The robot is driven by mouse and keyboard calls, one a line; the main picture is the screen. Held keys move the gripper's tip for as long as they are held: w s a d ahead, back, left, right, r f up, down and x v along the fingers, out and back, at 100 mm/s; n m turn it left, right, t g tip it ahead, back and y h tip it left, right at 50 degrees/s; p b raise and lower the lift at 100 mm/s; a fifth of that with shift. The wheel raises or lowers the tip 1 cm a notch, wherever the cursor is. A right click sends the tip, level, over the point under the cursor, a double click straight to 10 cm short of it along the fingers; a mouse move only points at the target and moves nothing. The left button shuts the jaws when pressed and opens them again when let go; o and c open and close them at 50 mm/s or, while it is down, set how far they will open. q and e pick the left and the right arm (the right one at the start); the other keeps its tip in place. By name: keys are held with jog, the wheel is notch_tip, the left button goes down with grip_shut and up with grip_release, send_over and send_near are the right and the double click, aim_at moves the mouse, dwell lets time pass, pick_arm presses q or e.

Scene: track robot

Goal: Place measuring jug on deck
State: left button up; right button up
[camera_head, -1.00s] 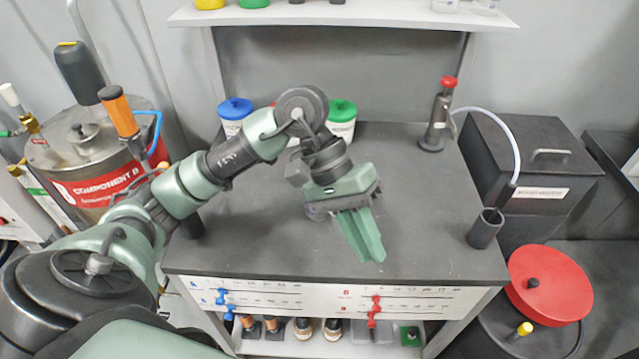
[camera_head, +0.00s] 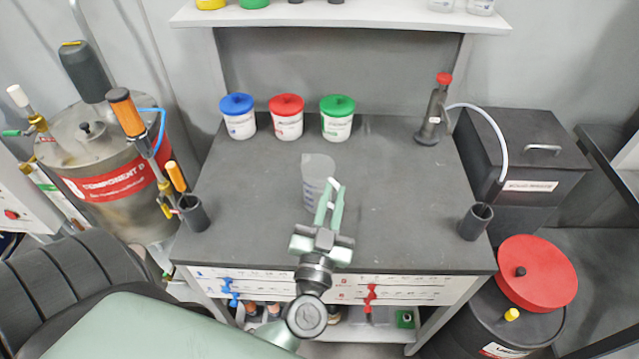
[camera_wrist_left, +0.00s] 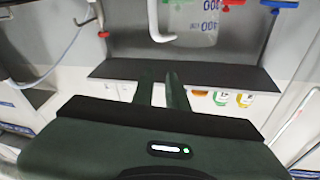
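The measuring jug (camera_head: 316,178) is translucent with a white handle and stands on the dark deck (camera_head: 260,225), near its middle. In the left wrist view the jug (camera_wrist_left: 197,22) appears upside down at the top, its white handle (camera_wrist_left: 155,22) hanging beside it. My left gripper (camera_head: 328,205) is in front of the jug, by the handle. Its two green fingers are apart with a narrow gap between them; in the wrist view (camera_wrist_left: 160,80) nothing shows between them and the handle lies beyond their tips. My right gripper is out of view.
Blue-lidded (camera_head: 239,120), red-lidded (camera_head: 286,120) and green-lidded (camera_head: 337,122) tubs stand along the back. A dispenser (camera_head: 433,115) stands back right. Black holders sit at the left (camera_head: 194,213) and right (camera_head: 475,222) edges. The deck's right half is mostly clear.

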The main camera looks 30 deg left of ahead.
pick_arm(q)
jog(key=n+g, duration=0.2)
send_near(323, 190)
jog(key=w+d+r, duration=0.1)
jog(key=w+d, duration=0.2)
jog(key=shift+a+h, duration=0.3)
jog(key=shift+h, duration=0.1)
jog(key=p+x, duration=0.1)
jog(key=x, duration=0.6)
jog(key=shift+w+f, duration=0.2)
jog(key=shift+w, duration=0.05)
grip_shut()
jog(key=shift+r, duration=0.1)
